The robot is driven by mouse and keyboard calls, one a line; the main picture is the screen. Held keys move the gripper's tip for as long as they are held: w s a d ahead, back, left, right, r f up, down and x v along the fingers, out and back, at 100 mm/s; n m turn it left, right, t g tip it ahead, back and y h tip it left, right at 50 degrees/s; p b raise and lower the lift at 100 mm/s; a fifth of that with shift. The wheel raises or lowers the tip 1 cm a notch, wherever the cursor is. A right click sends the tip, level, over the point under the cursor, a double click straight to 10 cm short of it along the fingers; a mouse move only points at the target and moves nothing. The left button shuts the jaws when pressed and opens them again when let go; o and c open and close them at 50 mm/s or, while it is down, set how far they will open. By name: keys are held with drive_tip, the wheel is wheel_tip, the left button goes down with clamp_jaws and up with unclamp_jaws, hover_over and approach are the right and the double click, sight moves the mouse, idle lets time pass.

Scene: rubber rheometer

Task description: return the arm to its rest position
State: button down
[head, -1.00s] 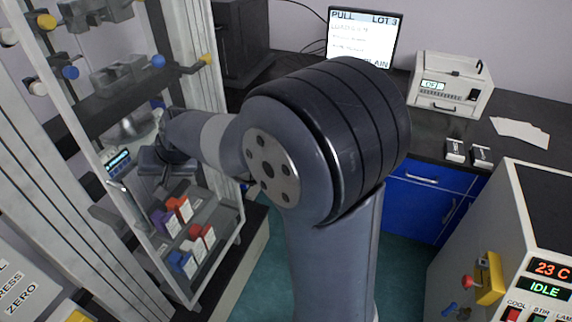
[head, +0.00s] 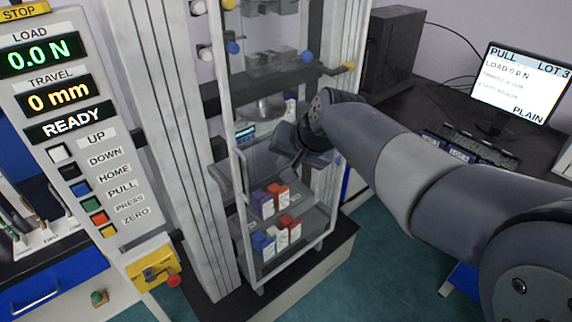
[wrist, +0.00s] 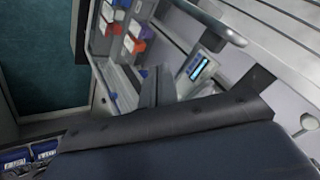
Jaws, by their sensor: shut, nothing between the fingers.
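My gripper (head: 302,150) is dark grey and shows small in the head view, at the end of my arm. It is shut and empty, in front of the tall frame's open shelving. It appears just above the shelf with red, purple and blue boxes. In the wrist view, dark parts of my gripper and wrist fill the bottom, and the fingertips are hard to make out.
Coloured boxes (head: 277,238) stand on the cart shelves (head: 262,285), close to my gripper. A small lit display (head: 246,133) is just left of it. The control panel (head: 75,120) reads READY at left. A monitor (head: 520,85) stands on the dark bench at right. Teal floor (head: 375,265) shows clear below.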

drive_tip(key=shift+s+r, duration=0.8)
drive_tip(key=shift+r, duration=0.3)
drive_tip(key=shift+f, duration=0.1)
